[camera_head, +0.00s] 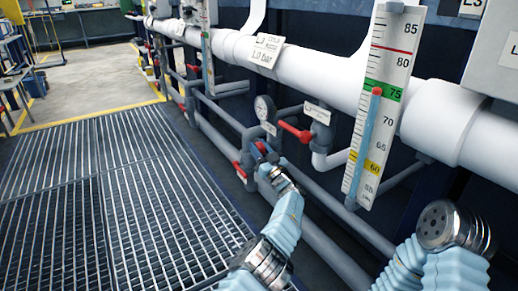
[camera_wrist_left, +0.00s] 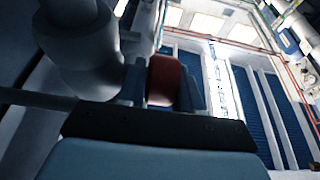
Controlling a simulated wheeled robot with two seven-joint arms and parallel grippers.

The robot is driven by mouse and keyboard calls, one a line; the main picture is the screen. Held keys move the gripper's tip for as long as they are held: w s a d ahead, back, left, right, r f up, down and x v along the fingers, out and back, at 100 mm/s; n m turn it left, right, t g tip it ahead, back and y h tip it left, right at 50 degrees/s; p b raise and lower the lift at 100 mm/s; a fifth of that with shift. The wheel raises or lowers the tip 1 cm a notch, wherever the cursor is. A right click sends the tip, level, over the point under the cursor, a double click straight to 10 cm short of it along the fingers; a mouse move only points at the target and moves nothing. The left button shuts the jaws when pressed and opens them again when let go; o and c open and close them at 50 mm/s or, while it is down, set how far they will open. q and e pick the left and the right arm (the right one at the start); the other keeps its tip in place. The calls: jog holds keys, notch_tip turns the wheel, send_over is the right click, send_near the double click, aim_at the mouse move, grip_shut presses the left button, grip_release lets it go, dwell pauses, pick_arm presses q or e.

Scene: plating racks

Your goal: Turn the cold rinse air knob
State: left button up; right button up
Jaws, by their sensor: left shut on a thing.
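My left gripper (camera_head: 262,152) reaches in among the grey pipes below the white main pipe, under a round gauge. It is shut on a red knob; in the left wrist view the red knob (camera_wrist_left: 166,84) sits between the two fingers (camera_wrist_left: 164,92). In the head view the gripper covers most of the knob. A label (camera_head: 268,50) on the white pipe above appears to read "L3 cold rinse 1.0 bar". My right arm shows at the lower right, but its gripper fingers are not visible.
A pressure gauge (camera_head: 264,107) and a red valve handle (camera_head: 295,131) are close to the left gripper. Another red handle (camera_head: 240,170) is just left of it. A large thermometer scale (camera_head: 385,100) stands to the right. Floor grating (camera_head: 100,200) lies open to the left.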

aim_at(263, 153)
pick_arm(q)
jog(key=shift+s+t+y, duration=0.1)
jog(key=shift+t+y, duration=0.6)
jog(key=shift+t, duration=0.4)
jog(key=shift+d, duration=0.1)
jog(key=o, duration=0.7)
jog(key=p+v, duration=0.3)
jog(key=shift+s+d, duration=0.2)
jog(key=v, duration=0.5)
jog(key=p+v, duration=0.1)
jog(key=v, duration=0.4)
jog(key=shift+a+f, duration=0.1)
jog(key=shift+f, duration=0.45)
